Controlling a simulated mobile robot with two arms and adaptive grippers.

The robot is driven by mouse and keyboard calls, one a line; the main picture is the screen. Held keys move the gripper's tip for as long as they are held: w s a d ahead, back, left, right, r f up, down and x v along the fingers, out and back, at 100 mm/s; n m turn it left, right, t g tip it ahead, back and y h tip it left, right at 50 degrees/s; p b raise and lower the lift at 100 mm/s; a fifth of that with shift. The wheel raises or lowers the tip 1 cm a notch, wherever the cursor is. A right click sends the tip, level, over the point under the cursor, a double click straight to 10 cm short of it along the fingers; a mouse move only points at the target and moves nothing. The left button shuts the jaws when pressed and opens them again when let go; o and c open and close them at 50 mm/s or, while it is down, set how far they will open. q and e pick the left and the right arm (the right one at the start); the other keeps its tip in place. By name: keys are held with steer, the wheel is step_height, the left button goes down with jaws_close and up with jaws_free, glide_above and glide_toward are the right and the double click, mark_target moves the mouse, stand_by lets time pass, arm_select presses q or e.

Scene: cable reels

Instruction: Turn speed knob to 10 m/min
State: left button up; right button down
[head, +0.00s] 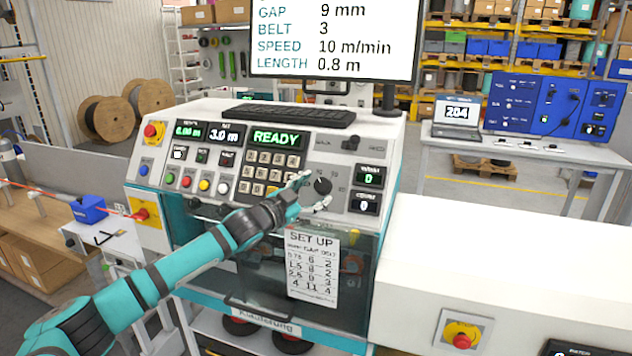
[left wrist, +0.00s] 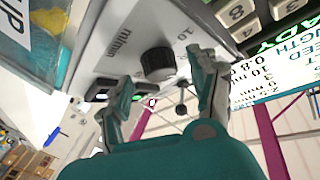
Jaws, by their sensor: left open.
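The black speed knob (head: 322,186) sits on the sloping control panel, right of the keypad. In the left wrist view the knob (left wrist: 158,64) shows close up, with "m/min" on one side and a "10" mark on the other. Its pointer direction is not clear. My left gripper (head: 314,190) is open, its fingertips on either side of the knob. In the left wrist view the gripper (left wrist: 163,75) straddles the knob with gaps showing; contact is not visible. The monitor (head: 335,38) reads SPEED 10 m/min. My right gripper is not in view.
A keyboard (head: 293,115) rests above the panel. A set-up sheet (head: 312,265) hangs below.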

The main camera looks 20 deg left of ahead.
arm_select(q)
steer(key=shift+w+d, duration=0.3)
steer(key=shift+w, duration=0.3)
steer(key=c, duration=1.1)
